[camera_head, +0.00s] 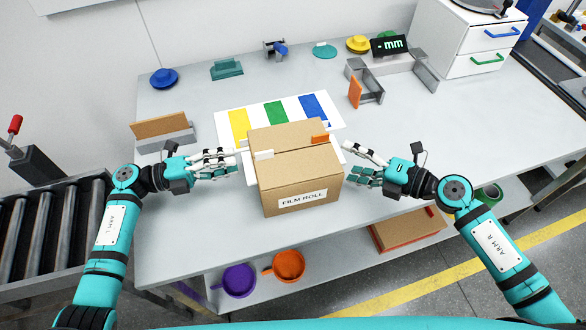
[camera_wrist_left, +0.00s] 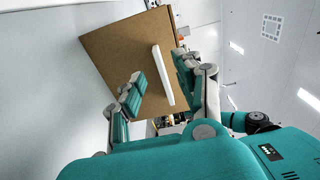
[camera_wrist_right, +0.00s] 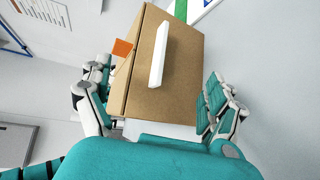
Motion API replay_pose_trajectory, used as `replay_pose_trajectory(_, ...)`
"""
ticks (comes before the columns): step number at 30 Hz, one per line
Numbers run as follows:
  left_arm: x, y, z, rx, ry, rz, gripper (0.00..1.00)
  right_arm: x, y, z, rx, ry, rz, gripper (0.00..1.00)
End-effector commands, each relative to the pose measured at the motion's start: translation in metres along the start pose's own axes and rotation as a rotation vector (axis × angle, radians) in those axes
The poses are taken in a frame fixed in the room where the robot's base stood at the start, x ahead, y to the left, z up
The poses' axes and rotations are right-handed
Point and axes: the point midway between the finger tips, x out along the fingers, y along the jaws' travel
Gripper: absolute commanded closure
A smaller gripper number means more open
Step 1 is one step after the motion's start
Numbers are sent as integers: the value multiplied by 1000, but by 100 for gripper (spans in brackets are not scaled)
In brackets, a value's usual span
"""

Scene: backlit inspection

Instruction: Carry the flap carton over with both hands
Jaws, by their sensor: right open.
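The flap carton (camera_head: 288,176), a brown box labelled "FILM ROLL", stands upright near the table's front edge. My left gripper (camera_head: 234,163) is open, just left of the carton. In the left wrist view its fingers stand either side of a white bar (camera_wrist_left: 163,75) on the carton's side; I cannot tell whether they touch it. My right gripper (camera_head: 350,160) is open, right of the carton, with a gap. Another white bar (camera_wrist_right: 158,55) shows ahead of it in the right wrist view.
Behind the carton lies a white sheet (camera_head: 222,125) with yellow, green and blue bars, partly covered by it. A grey holder with a brown panel (camera_head: 160,126) stands left. Grey brackets (camera_head: 366,82) and a drawer cabinet (camera_head: 455,45) are back right. The table's right side is clear.

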Motion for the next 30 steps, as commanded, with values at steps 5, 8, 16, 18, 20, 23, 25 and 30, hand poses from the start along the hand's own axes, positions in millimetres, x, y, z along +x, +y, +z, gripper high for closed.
replay_pose_trajectory(5,23,-1,0,0,0,-2,65,23,1,0,0,-1,2,9)
replay_pose_trajectory(8,29,0,0,-1,0,-1,65,29,0,0,1,0,1,9)
replay_pose_trajectory(16,32,0,0,-1,-1,0,65,32,0,0,0,1,0,9)
replay_pose_trajectory(18,32,0,0,-1,-1,0,65,32,0,0,0,1,0,9)
replay_pose_trajectory(20,32,0,0,-1,-1,0,71,32,0,0,0,1,0,14)
replay_pose_trajectory(23,32,0,0,-1,-1,0,84,32,0,0,0,0,0,27)
replay_pose_trajectory(25,32,0,0,-1,-1,0,93,32,0,0,0,0,0,36)
replay_pose_trajectory(30,32,0,0,-1,0,0,100,32,0,0,1,1,-1,58)
